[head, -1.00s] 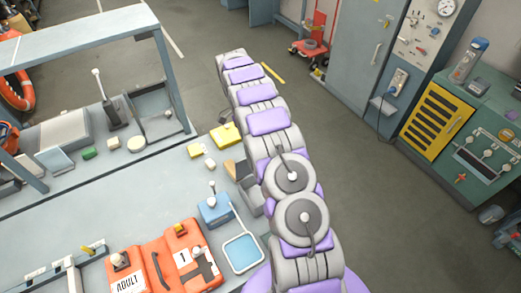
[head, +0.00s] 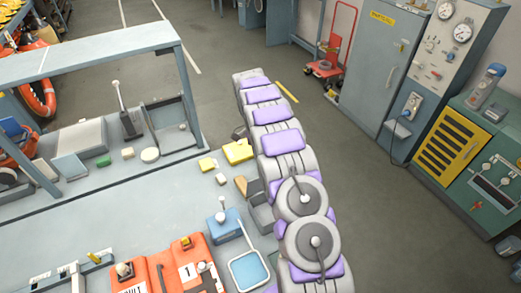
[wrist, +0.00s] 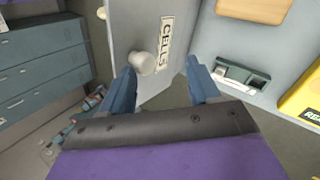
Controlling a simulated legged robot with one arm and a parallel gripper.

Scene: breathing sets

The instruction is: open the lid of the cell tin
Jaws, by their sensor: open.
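In the wrist view, the cell tin's grey face (wrist: 182,28) carries a white label reading CELLS and a pale round knob (wrist: 142,63). My gripper (wrist: 160,68) is open, with its two blue fingers pointing towards this face. The knob shows between the fingers, closer to the left one. I cannot tell whether either finger touches it. In the head view, my arm reaches away over the right edge of the bench and hides my gripper. A small grey box (head: 261,214) shows partly behind the arm; I cannot tell whether it is the tin.
The grey bench (head: 110,222) holds an orange vest pack (head: 170,272), a blue tray (head: 249,270), a blue box (head: 225,226) and a yellow block (head: 238,151). A grey frame (head: 100,55) stands over its back. Open floor lies to the right, before the cabinets (head: 376,70).

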